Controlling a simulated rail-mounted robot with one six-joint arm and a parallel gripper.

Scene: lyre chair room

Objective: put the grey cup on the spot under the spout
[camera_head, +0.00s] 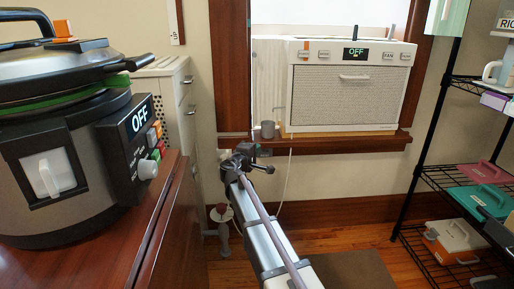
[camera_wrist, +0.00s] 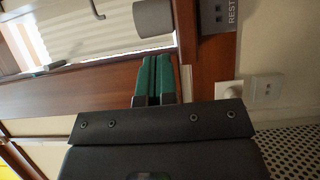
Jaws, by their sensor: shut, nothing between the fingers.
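The grey cup (camera_head: 267,129) stands on the wooden window sill (camera_head: 340,143), left of the white unit. My gripper (camera_head: 262,152) is just below and in front of the sill. Its green fingers (camera_wrist: 155,79) are together and empty, pointing toward the cup but apart from it.
The wooden window frame (camera_head: 231,70) rises left of the cup. A pressure cooker (camera_head: 70,135) stands on the left cabinet; a black shelf rack (camera_head: 455,172) stands right. A cord (camera_head: 287,178) hangs below the sill.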

